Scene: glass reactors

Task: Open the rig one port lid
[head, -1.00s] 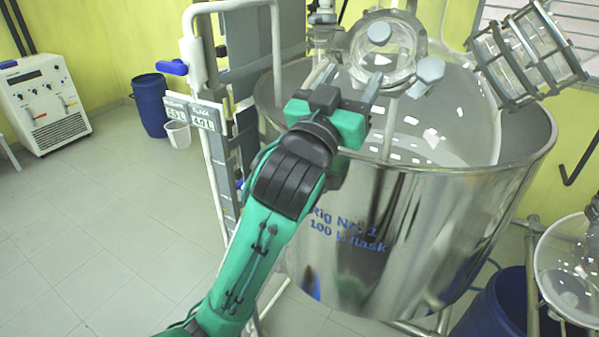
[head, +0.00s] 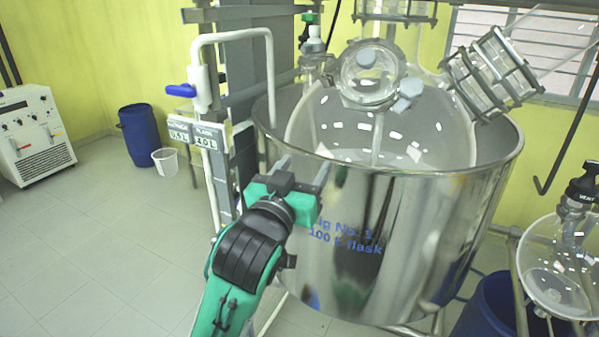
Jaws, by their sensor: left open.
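The rig one vessel (head: 400,215) is a large shiny metal pot labelled "Rig No. 1 100 L flask", with a glass flask inside it. A round glass port (head: 368,75) faces me at the flask's top, with a grey knob (head: 366,57) on it and another grey knob (head: 411,88) at its lower right. I cannot tell whether its lid is closed. My left gripper (head: 303,168) is open and empty. In the picture it lies below and left of the port, in front of the pot's near rim, apart from the knobs. My right gripper is out of view.
A clamped glass cylinder (head: 492,74) tilts at upper right. A glass flask (head: 557,265) hangs at lower right. The floor at left is mostly clear.

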